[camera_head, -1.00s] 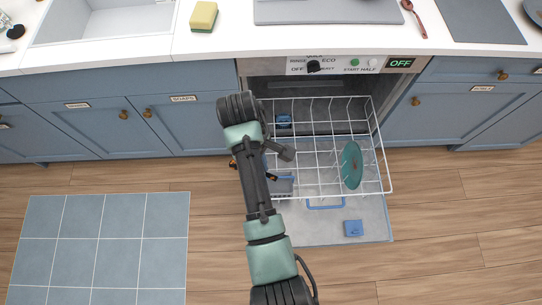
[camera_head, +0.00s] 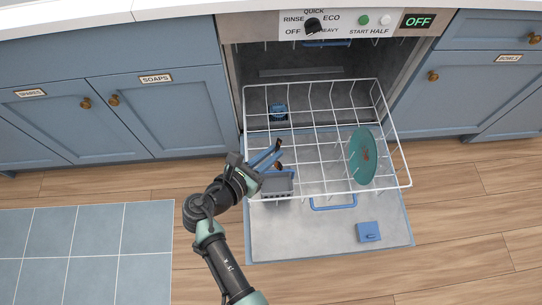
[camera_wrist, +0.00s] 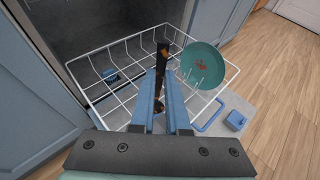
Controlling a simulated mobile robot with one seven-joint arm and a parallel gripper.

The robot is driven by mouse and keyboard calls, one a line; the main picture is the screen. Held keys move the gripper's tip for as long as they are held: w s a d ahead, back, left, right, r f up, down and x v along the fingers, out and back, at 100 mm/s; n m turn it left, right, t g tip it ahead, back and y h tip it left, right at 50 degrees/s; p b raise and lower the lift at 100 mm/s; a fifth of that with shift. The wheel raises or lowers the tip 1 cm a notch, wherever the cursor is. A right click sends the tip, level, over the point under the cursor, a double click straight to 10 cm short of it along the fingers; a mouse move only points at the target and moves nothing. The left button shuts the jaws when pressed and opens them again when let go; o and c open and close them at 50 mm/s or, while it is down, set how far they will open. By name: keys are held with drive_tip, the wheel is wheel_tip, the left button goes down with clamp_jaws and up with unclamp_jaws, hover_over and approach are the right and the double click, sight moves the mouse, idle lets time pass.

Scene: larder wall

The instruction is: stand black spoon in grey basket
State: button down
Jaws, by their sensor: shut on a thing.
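My gripper (camera_head: 272,158) reaches in from the left over the front left of the dishwasher's wire rack, its blue fingers close together. In the wrist view, the fingers (camera_wrist: 161,98) are shut on the black spoon (camera_wrist: 161,62), a long dark piece with a brown smear near its far end. Only small dark parts of the spoon show by the fingers in the head view. The grey basket (camera_head: 278,187) sits at the front left corner of the rack, just below the fingers. I cannot make out the basket in the wrist view.
The white rack (camera_head: 345,192) is pulled out over the open door (camera_head: 290,235). A teal plate (camera_head: 362,155) with a reddish smear stands at its right. A blue item (camera_head: 278,112) lies back left. A blue block (camera_head: 368,232) lies on the door.

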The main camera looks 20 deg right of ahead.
drive_tip(key=shift+f, duration=0.15)
drive_tip(key=b, duration=0.7)
hover_over(277, 171)
drive_tip(key=s+a, duration=0.1)
drive_tip(key=a, duration=0.1)
wheel_tip(277, 171, down, 6)
wheel_tip(277, 171, down, 7)
drive_tip(key=b, duration=0.4)
drive_tip(key=shift+a, duration=0.15)
drive_tip(key=shift+s, duration=0.1)
drive_tip(key=c, duration=0.8)
unclamp_jaws()
drive_tip(key=shift+s+f, duration=0.15)
drive_tip(key=shift+f, duration=0.05)
drive_tip(key=shift+c, duration=0.2)
drive_tip(key=p+v, duration=0.4)
drive_tip(key=v, duration=0.9)
drive_tip(key=shift+w+r, duration=0.3)
drive_tip(key=shift+w, duration=0.05)
